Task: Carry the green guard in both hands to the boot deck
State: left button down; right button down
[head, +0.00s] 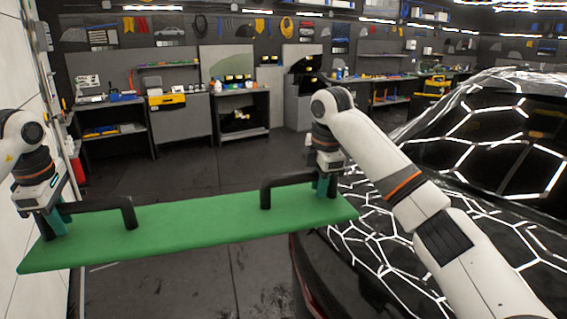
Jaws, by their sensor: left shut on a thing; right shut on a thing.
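The green guard (195,222) is a long flat board with two black handles on top, held up above the floor in the head view. Its left end is slightly lower in the picture than its right. My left gripper (55,218) is shut on the left black handle (105,204) near its outer end. My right gripper (325,184) is shut on the right black handle (285,181) near its outer end. The boot deck (400,250) of the dark, glossy car is at the right, partly hidden by my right arm. The guard's right end overlaps the car's edge in the picture.
The car's rear window (490,140) rises at the far right. A white wall (20,250) stands close on the left. Workbenches (185,120) with tools line the back. The dark floor (180,175) between is clear.

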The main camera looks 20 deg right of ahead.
aim_at(510, 263)
jog(key=i+z, duration=0.15)
jog(key=z, duration=0.25)
jog(key=i+j+z, duration=0.1)
jog(key=z, duration=0.3)
jog(key=i+j+z, duration=0.1)
jog(key=z, duration=0.3)
jog(key=i+z, duration=0.15)
jog(key=z, duration=0.2)
jog(key=i+j+z, duration=0.1)
jog(key=z, duration=0.3)
jog(key=i+j+z, duration=0.15)
jog(key=z, duration=0.2)
jog(key=i+j+z, duration=0.2)
jog(key=i, duration=0.15)
